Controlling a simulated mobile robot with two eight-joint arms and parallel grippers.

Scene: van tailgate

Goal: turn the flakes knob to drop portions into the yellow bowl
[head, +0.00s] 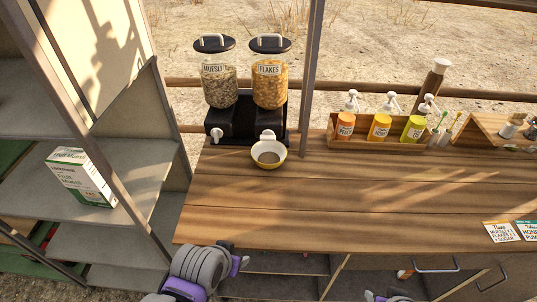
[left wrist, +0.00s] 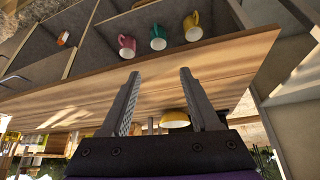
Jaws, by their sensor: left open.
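The flakes dispenser (head: 269,80) is a clear canister of orange flakes with a black lid, at the back of the wooden counter. Its white knob (head: 267,135) sits low on the black stand. The yellow bowl (head: 269,165) stands upright just below that knob; its inside looks grey-brown, and I cannot tell its contents. The bowl also shows partly in the left wrist view (left wrist: 175,119), behind my left fingers. My left gripper (left wrist: 160,73) is open and empty, its fingers apart, near the counter's front edge.
The muesli dispenser (head: 216,85) stands left of the flakes, with its own knob (head: 216,135). A wooden tray (head: 360,149) holds pump bottles. A post (head: 311,70) rises right of the dispensers. Mugs (left wrist: 158,38) sit in the compartments. The counter's front middle is clear.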

